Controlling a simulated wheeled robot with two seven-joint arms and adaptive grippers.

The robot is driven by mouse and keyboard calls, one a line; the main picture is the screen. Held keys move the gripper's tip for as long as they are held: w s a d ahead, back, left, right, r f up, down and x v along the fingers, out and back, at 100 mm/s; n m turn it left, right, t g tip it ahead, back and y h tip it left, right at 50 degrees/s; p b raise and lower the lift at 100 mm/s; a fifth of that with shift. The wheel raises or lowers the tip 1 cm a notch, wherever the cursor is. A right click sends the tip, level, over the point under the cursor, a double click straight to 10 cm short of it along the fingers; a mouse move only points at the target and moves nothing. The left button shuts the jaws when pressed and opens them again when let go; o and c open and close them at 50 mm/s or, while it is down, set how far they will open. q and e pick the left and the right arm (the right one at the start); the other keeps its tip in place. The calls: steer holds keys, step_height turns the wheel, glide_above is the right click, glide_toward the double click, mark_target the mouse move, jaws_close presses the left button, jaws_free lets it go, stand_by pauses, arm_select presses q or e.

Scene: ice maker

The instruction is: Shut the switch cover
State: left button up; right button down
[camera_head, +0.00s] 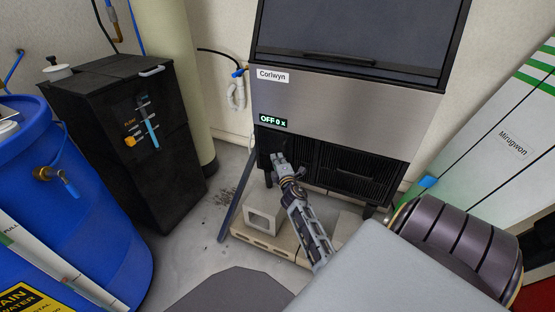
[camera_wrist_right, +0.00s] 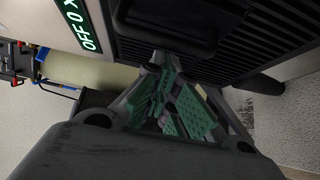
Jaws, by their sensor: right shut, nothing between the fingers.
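The ice maker (camera_head: 340,105) stands against the back wall, with a lit "OFF 0 x" display (camera_head: 273,121) on its lower left front. The display also shows at the upper left of the right wrist view (camera_wrist_right: 80,22). A dark, rounded piece (camera_wrist_right: 170,20) at the top of the right wrist view looks like the switch cover; whether it is open or shut I cannot tell. My right gripper (camera_head: 278,158) is shut and empty, just below the display at the machine's lower front. In the right wrist view its fingertips (camera_wrist_right: 172,62) point at the area just under that dark piece. My left gripper is not in view.
Dark vent slats (camera_head: 350,172) lie right of my right gripper. Concrete blocks (camera_head: 263,220) sit on the floor below it. A black cabinet (camera_head: 130,140) and a blue barrel (camera_head: 75,200) stand at the left. Green-and-white panels (camera_head: 500,140) lean at the right.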

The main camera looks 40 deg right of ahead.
stand_by(0.3)
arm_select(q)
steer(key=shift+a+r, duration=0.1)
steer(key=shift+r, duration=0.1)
arm_select(e)
steer(key=shift+s+d, duration=0.1)
steer(key=shift+d, duration=0.5)
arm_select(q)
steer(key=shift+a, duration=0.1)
arm_select(e)
steer(key=shift+a, duration=0.1)
